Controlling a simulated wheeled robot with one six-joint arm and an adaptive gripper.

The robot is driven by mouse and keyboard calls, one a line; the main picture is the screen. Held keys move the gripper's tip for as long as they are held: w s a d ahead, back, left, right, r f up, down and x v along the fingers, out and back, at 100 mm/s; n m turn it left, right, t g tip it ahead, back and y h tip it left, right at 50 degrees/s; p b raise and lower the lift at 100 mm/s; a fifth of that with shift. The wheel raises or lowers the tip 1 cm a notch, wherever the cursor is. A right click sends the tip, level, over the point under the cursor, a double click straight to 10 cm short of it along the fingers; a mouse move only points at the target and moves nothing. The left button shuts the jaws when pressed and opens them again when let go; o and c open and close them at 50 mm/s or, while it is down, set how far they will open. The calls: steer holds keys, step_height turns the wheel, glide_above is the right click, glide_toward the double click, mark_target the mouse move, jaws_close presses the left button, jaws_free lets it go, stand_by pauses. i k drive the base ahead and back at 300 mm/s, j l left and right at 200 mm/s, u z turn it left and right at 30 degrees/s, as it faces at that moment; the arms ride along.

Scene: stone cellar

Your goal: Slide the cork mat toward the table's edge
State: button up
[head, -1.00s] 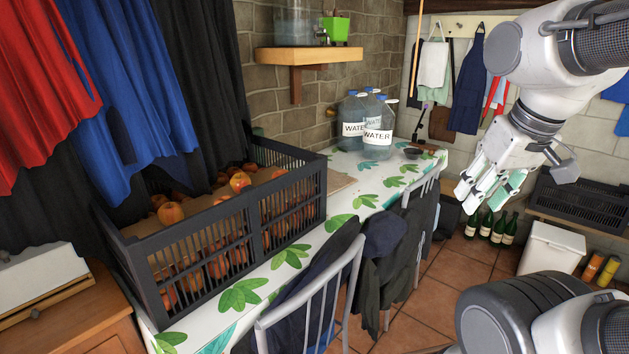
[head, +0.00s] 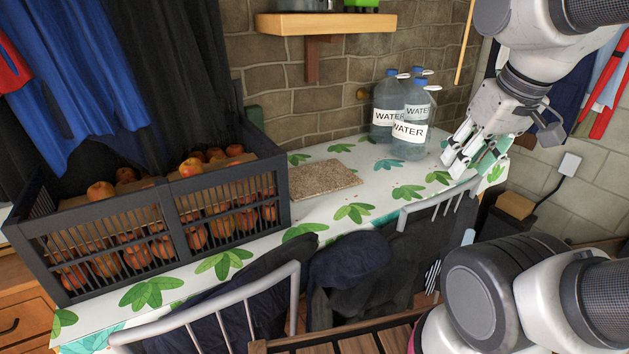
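The cork mat (head: 325,180) is a flat, tan, speckled rectangle. It lies on the leaf-patterned table (head: 318,211), just right of the crate and close to the brick wall, back from the table's front edge.
A black slatted crate (head: 180,222) of apples stands left of the mat. Several water bottles (head: 409,131) stand behind it to the right. Chairs (head: 294,290) with dark clothes on them line the table's front. A wooden shelf (head: 325,22) hangs above.

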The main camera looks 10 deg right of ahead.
mark_target(309, 181)
steer(key=i+l+u, duration=0.2)
steer(key=l, duration=0.3)
steer(key=l+u, duration=0.2)
steer(key=l, duration=0.35)
steer(key=i+l+u, duration=0.2)
steer(key=l, duration=0.35)
steer(key=k, duration=0.05)
